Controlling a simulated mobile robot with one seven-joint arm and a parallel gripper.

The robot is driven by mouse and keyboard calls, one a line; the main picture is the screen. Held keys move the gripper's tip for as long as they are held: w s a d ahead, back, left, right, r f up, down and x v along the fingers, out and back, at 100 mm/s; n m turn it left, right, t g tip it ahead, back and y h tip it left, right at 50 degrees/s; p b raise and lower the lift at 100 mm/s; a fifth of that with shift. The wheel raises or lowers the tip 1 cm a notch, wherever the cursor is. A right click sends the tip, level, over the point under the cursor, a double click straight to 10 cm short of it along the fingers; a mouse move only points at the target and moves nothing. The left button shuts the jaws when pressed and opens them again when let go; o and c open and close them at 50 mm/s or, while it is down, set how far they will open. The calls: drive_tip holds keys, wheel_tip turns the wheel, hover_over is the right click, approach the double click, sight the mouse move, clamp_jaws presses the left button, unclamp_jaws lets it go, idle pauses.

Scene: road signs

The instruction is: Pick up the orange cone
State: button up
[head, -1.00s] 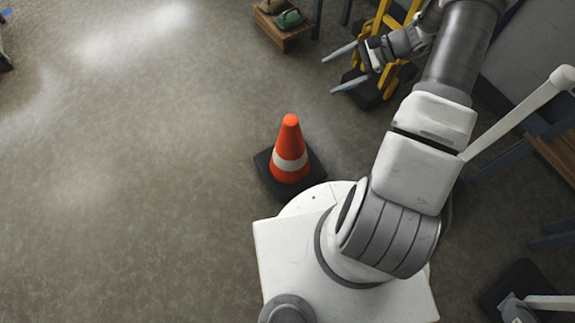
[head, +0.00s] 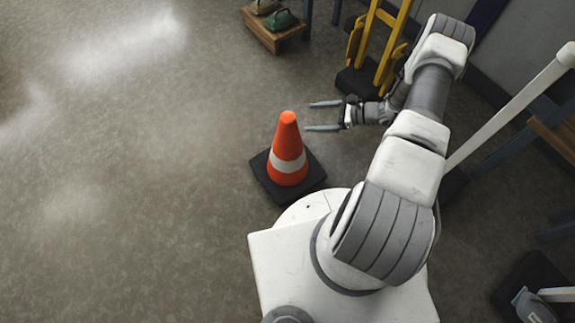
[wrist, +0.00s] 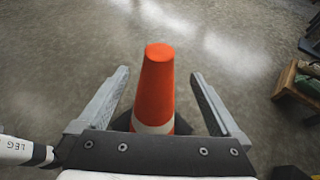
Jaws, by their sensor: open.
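The orange cone (head: 287,137) stands upright on its dark square base, with one white band, just in front of my base in the head view. In the wrist view the cone (wrist: 155,83) rises in the middle, its tip lined up between my two fingers. My gripper (head: 322,115) is open and empty, its fingers pointing left toward the upper part of the cone from its right side. In the wrist view my gripper (wrist: 158,80) has a finger on either side of the cone. The cone's lower part is hidden there behind the gripper body.
A yellow hand truck (head: 377,48) stands behind my arm. A low wooden stand (head: 274,32) with green items sits at the top. A white pole (head: 507,108) slants at the right. The floor to the left of the cone is clear.

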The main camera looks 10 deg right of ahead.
drive_tip(key=b+x, duration=0.1)
drive_tip(key=x, duration=0.6)
drive_tip(key=shift+a+f+b, duration=0.2)
drive_tip(key=shift+b, duration=0.15)
drive_tip(key=shift+r+b+x, duration=0.2)
drive_tip(key=shift+b+x, duration=0.8)
drive_tip(key=shift+x, duration=1.8)
clamp_jaws()
drive_tip(key=shift+r, duration=0.1)
